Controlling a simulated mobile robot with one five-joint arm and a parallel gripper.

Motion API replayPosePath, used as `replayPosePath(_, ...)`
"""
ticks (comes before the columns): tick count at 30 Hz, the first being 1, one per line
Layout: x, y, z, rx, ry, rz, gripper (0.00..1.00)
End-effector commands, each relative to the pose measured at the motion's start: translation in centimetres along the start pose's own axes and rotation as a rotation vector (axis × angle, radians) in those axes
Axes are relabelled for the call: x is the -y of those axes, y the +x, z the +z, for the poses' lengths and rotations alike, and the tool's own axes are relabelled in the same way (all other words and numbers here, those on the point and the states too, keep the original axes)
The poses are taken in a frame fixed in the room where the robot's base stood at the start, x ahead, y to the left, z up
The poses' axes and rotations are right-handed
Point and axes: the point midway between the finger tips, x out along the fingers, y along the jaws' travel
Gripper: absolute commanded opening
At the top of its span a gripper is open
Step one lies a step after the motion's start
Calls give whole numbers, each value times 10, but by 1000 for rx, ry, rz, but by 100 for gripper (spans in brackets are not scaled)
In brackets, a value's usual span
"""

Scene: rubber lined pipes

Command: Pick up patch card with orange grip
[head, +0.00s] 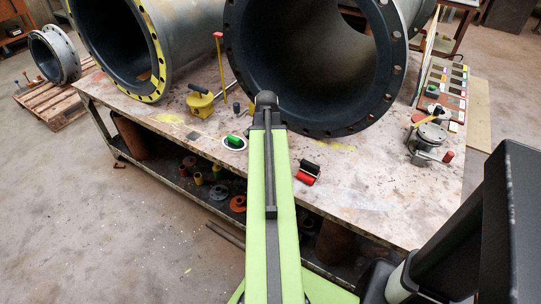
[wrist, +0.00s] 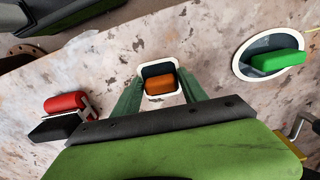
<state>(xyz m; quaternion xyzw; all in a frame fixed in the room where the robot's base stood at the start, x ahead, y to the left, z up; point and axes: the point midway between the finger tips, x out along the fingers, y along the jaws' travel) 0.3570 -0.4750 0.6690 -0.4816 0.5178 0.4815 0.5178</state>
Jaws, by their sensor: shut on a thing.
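The patch card (wrist: 159,70) shows in the wrist view as a dark plate with a pale rim, and its orange grip (wrist: 160,85) faces the camera. My gripper (wrist: 159,82) has its two dark green fingers on the left and right sides of the card, shut on it. I cannot tell whether the card touches the table or is slightly above it. In the head view, my arm hides the card and the fingers.
On the worn table (head: 345,190), a red-handled roller (head: 307,173) and a green-gripped oval patch (head: 235,141) lie on either side of my arm. Large flanged pipes (head: 315,60) stand behind. A metal tool (head: 430,140) sits at right. The front right tabletop is clear.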

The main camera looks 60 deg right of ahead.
Motion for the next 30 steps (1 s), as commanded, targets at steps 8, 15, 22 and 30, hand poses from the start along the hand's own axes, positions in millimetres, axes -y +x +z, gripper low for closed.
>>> replayPosePath(8,0,-13,0,0,0,0,9)
replayPosePath(15,0,-51,0,0,0,0,9)
replayPosePath(22,-44,-80,-32,0,6,0,9)
replayPosePath(30,-85,-107,-62,0,3,0,9)
